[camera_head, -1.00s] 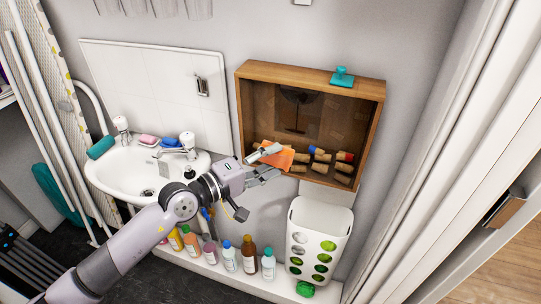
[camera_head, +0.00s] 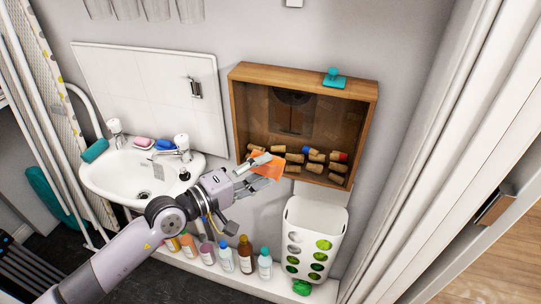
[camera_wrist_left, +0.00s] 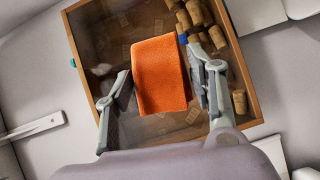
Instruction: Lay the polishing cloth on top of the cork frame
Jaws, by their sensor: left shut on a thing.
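The orange polishing cloth (camera_head: 267,167) is held in my left gripper (camera_head: 262,171), in front of the lower left part of the cork frame. In the left wrist view the cloth (camera_wrist_left: 161,74) sits between the two fingers of the gripper (camera_wrist_left: 163,84), which are shut on it. The cork frame (camera_head: 304,77) is a wooden box on the wall with a clear front and several corks inside at the bottom. A teal object (camera_head: 334,78) is on its top edge, right of the middle. My right gripper is not in view.
A white basin (camera_head: 128,178) with taps and soaps is at the left. Several bottles (camera_head: 246,254) stand on the ledge below. A white bag dispenser (camera_head: 314,240) hangs under the frame. The frame's top edge is clear left of the teal object.

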